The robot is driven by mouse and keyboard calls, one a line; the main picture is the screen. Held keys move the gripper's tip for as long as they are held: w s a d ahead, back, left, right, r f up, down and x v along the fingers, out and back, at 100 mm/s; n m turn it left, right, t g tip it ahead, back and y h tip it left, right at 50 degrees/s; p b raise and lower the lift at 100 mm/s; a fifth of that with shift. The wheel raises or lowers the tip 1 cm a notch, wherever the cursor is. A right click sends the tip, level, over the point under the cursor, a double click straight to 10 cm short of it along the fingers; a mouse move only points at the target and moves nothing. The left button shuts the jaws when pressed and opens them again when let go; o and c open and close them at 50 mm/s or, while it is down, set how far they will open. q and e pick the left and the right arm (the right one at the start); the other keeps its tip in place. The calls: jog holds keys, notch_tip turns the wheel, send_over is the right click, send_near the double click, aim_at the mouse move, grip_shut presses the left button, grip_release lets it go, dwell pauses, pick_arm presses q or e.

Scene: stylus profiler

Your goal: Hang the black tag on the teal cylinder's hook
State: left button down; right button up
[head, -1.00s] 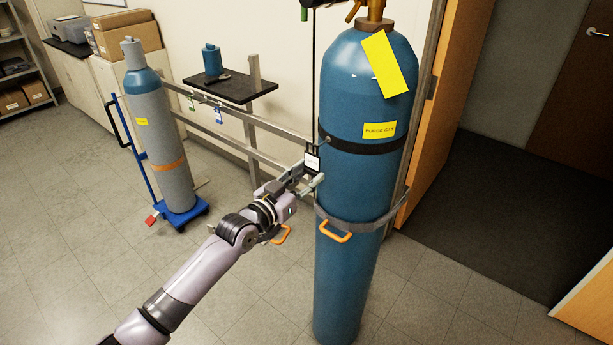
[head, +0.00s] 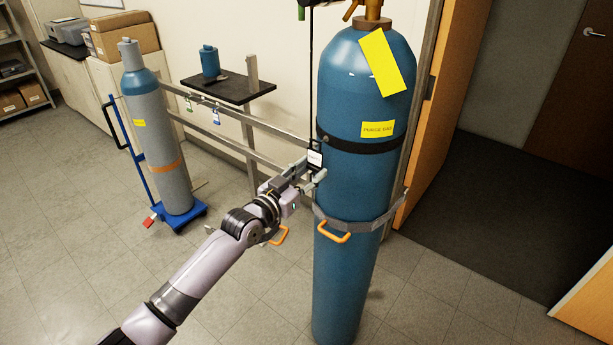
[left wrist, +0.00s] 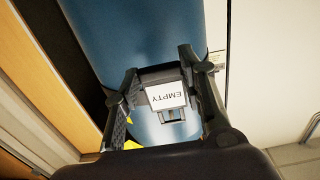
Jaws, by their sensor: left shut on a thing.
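The black tag (head: 315,158) carries a white label, which reads EMPTY in the left wrist view (left wrist: 166,96). My left gripper (head: 308,178) is shut on it and holds it at the left side of the large teal cylinder (head: 350,180). In the left wrist view, the tag sits between the two fingers, with the cylinder's blue wall behind. A black band (head: 362,146) circles the cylinder above the tag. A small light knob (head: 326,138) at the band's left end may be the hook; its shape is too small to tell. My right gripper is not in view.
A grey strap with orange handles (head: 335,238) circles the cylinder below the gripper. A wall rail (head: 240,118) and black shelf (head: 232,90) stand behind. A grey cylinder (head: 160,140) on a blue cart (head: 180,217) stands left. Floor at front left is clear.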

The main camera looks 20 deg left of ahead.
pick_arm(q)
jog(key=shift+b+x, duration=0.45)
jog(key=shift+x, duration=0.6)
jog(key=shift+f+b, duration=0.35)
jog(key=shift+f, duration=0.15)
jog(key=c, duration=0.9)
grip_release()
jog(key=shift+c, duration=0.2)
jog(key=shift+s, duration=0.1)
jog(key=shift+c, duration=0.5)
